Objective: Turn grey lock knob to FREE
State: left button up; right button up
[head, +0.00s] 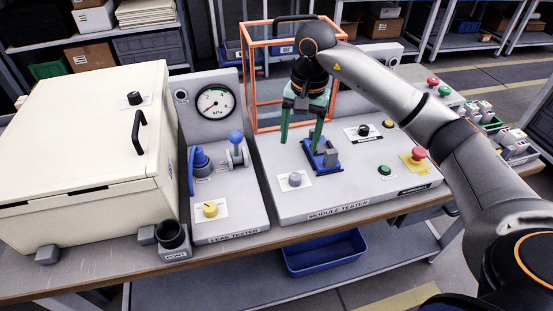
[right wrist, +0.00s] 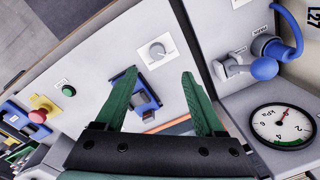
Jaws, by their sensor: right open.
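A grey knob (head: 295,179) sits on a white label plate near the front left of the module tester panel. It also shows in the right wrist view (right wrist: 157,50), with a pointer mark on its face. The lettering around it is too small to read. My right gripper (head: 300,142) is open with green fingers spread and pointing down. It is above the panel, behind the grey knob and apart from it. My left gripper is not in view.
A blue fixture (head: 321,158) stands on the panel right beside the gripper. An orange-framed cage (head: 250,75) stands behind. A red stop button (head: 418,154) and green button (head: 384,169) are to the right. The leak tester (head: 233,213) with blue levers is to the left.

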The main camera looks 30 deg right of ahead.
aim_at(296, 176)
notch_tip(296, 176, down, 12)
jog(key=shift+w+f+p, duration=0.1)
jog(key=shift+w+p, duration=0.05)
jog(key=shift+p, duration=0.25)
grip_shut()
dwell(0.7)
